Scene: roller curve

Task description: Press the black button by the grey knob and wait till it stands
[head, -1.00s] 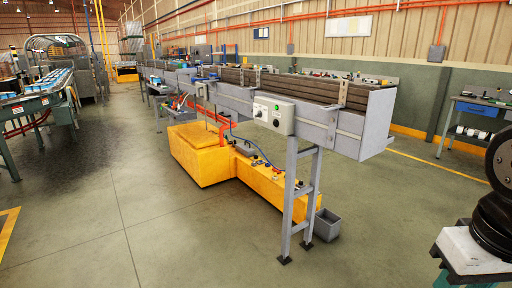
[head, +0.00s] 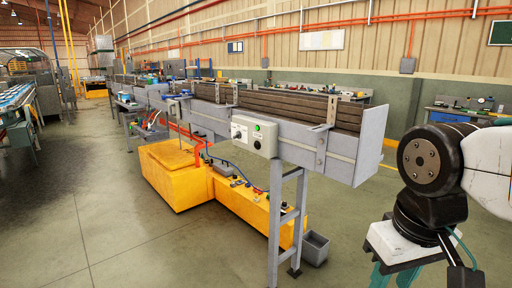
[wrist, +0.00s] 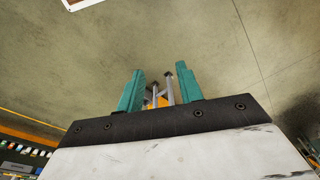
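A light grey control box (head: 254,136) is fixed to the near side of the roller conveyor in the head view. A green round button or lamp (head: 257,127) is at its upper right, with a small dark button (head: 257,145) below it. A small knob-like detail (head: 238,134) shows on the left part of the box, too small to make out. My gripper (head: 392,277) hangs at the lower right, well apart from the box. In the wrist view its two teal fingers (wrist: 160,70) stand apart with nothing between them.
The grey conveyor (head: 340,165) ends near my arm, on grey legs (head: 274,225). A yellow base unit (head: 235,200) and a grey bin (head: 315,248) stand below on the floor. The floor (head: 110,215) at front left is clear. A workbench (head: 470,112) stands at the right.

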